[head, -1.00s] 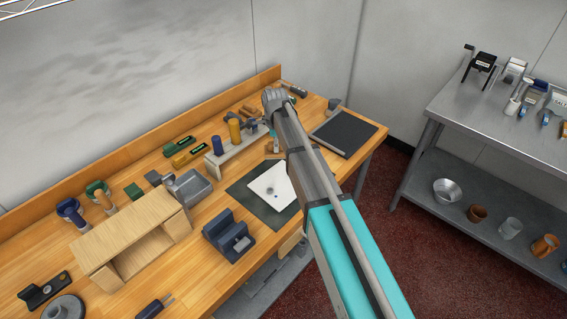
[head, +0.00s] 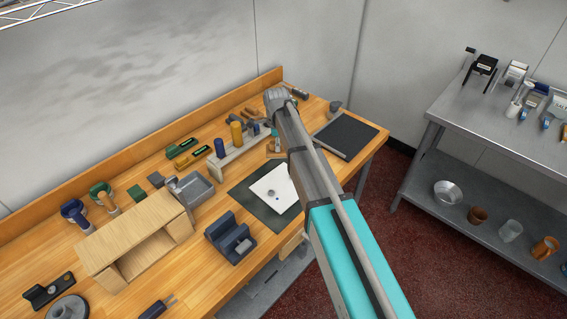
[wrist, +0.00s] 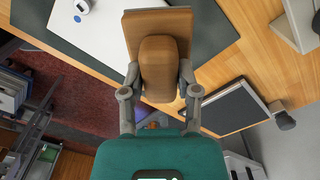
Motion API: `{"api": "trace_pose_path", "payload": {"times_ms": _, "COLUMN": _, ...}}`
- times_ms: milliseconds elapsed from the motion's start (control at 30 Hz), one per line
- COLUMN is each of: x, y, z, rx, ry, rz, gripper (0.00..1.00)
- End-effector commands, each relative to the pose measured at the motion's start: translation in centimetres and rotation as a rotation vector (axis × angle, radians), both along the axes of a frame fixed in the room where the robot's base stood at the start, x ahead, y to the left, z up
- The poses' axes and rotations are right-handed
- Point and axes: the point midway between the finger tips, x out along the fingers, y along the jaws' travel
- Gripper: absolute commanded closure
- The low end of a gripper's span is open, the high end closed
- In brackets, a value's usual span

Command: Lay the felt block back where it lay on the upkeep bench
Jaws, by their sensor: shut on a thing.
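The felt block (wrist: 158,30) shows in the wrist view as a brown wooden block with a rounded grip. My gripper (wrist: 160,82) is shut on that grip, one finger on each side. The block appears over the bench near the white sheet and dark mat; I cannot tell whether it touches the bench. In the head view my arm hides the gripper and most of what it holds. The upkeep bench (head: 215,255) is the wooden-topped table along the wall.
The white sheet (head: 270,183) lies on the dark green mat (head: 245,198). A black panel (head: 343,134) lies to the right of my arm. A rack with upright handles (head: 232,156) stands behind the mat. A dark blue holder (head: 228,240) and a wooden shelf box (head: 125,232) stand left.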

Motion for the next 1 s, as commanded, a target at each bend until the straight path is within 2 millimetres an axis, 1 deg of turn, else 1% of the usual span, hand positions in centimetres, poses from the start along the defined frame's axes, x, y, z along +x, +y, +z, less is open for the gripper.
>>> {"api": "trace_pose_path", "payload": {"times_ms": 33, "x": 0.0, "y": 0.0, "z": 0.8, "rx": 0.000, "ry": 0.000, "rz": 0.000, "gripper": 1.00}}
{"api": "trace_pose_path", "payload": {"times_ms": 300, "x": 0.0, "y": 0.0, "z": 2.7, "rx": 0.000, "ry": 0.000, "rz": 0.000, "gripper": 1.00}}
{"api": "trace_pose_path", "payload": {"times_ms": 433, "x": 0.0, "y": 0.0, "z": 3.3, "rx": 0.000, "ry": 0.000, "rz": 0.000, "gripper": 1.00}}
{"api": "trace_pose_path", "payload": {"times_ms": 833, "x": 0.0, "y": 0.0, "z": 3.3, "rx": 0.000, "ry": 0.000, "rz": 0.000, "gripper": 1.00}}
{"api": "trace_pose_path", "payload": {"times_ms": 1000, "x": 0.0, "y": 0.0, "z": 2.7, "rx": 0.000, "ry": 0.000, "rz": 0.000, "gripper": 1.00}}
